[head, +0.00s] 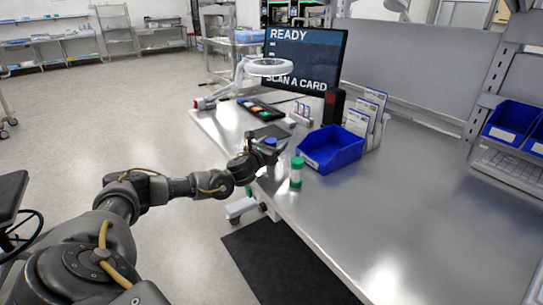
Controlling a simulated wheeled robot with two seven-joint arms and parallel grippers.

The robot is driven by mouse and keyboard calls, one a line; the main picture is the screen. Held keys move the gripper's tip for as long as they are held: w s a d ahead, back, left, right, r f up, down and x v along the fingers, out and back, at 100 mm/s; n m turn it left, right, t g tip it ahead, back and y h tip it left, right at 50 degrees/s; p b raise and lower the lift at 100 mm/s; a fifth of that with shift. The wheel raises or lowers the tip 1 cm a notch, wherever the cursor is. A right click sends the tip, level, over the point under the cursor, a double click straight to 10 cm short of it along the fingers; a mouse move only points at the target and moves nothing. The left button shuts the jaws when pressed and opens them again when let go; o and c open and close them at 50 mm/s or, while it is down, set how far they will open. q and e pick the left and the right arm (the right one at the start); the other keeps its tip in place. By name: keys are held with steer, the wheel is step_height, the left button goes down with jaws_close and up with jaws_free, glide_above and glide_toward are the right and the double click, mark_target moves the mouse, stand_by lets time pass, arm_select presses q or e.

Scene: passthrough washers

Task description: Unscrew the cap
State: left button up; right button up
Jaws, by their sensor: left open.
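A small white bottle (295,180) with a green cap (297,162) stands upright near the left edge of the steel bench. The cap is on the bottle. My left gripper (268,149) reaches in from the left and is open, a short way to the left of the bottle and apart from it. A small blue spot shows at the gripper; I cannot tell whether it is part of the gripper or something behind it. My right gripper is not in view.
A blue bin (332,150) stands behind and right of the bottle, with card holders (369,115) beside it. A monitor (305,58), a ring lamp (270,67) and a tray of coloured items (252,107) are farther back. The bench (420,215) is clear to the right.

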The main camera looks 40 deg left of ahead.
arm_select(q)
steer(key=shift+w, duration=0.3)
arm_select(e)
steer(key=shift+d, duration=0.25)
arm_select(q)
steer(key=shift+c, duration=0.4)
steer(key=c, duration=1)
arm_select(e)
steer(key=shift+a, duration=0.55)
arm_select(q)
steer(key=shift+c, duration=0.2)
